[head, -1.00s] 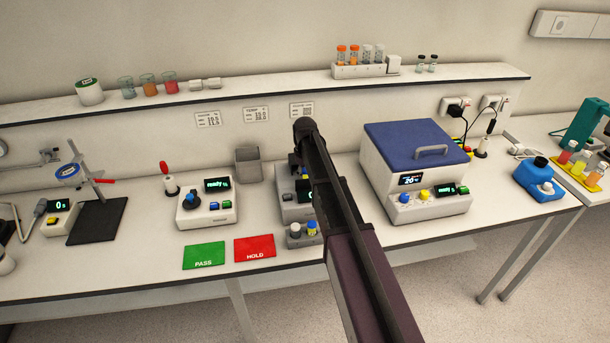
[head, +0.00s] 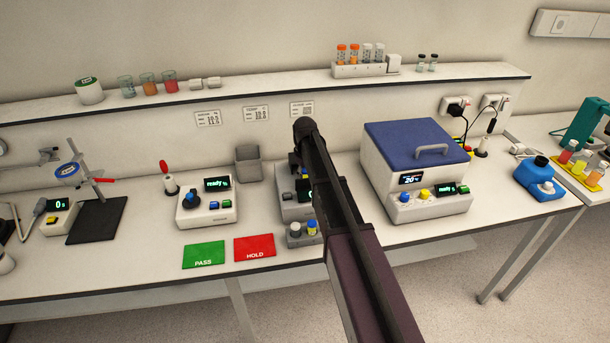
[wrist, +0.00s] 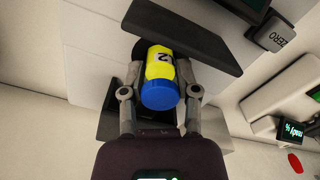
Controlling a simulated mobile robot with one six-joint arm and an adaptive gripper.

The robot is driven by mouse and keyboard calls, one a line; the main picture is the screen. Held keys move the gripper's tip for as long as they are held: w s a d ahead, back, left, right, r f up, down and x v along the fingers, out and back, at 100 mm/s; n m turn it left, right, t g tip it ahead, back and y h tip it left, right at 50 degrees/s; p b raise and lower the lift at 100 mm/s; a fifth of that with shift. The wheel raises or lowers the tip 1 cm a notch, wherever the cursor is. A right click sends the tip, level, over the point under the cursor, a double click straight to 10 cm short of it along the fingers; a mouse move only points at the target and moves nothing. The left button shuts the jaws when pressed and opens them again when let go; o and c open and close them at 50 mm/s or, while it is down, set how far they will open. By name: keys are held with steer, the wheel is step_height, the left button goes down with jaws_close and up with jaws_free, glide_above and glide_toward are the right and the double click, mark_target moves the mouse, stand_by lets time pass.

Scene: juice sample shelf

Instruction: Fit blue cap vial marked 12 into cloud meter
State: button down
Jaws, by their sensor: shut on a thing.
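Only part of the dark marking on the label shows, which looks like a 2. The vial's far end is at a dark opening of the grey cloud meter (wrist: 98,122), beside its raised dark lid (wrist: 185,28). I cannot tell how far the vial is inside. In the head view the cloud meter (head: 286,207) is partly hidden behind my arm, which also hides my gripper and the held vial.
A small grey rack (head: 296,241) with a white-capped and a blue-capped vial stands in front of the meter. A dial device (head: 208,210) is left, a blue-lidded bath (head: 415,150) right. Green PASS (head: 204,255) and red HOLD (head: 255,248) mats lie front left.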

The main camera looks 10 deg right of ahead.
steer(key=shift+f+b, duration=0.7)
stand_by(0.8)
steer(key=shift+s, duration=0.1)
steer(key=c, duration=0.5)
jaws_free()
steer(key=shift+c, duration=0.2)
steer(key=shift+o, duration=1.4)
steer(key=shift+f, duration=0.1)
steer(key=shift+r, duration=0.2)
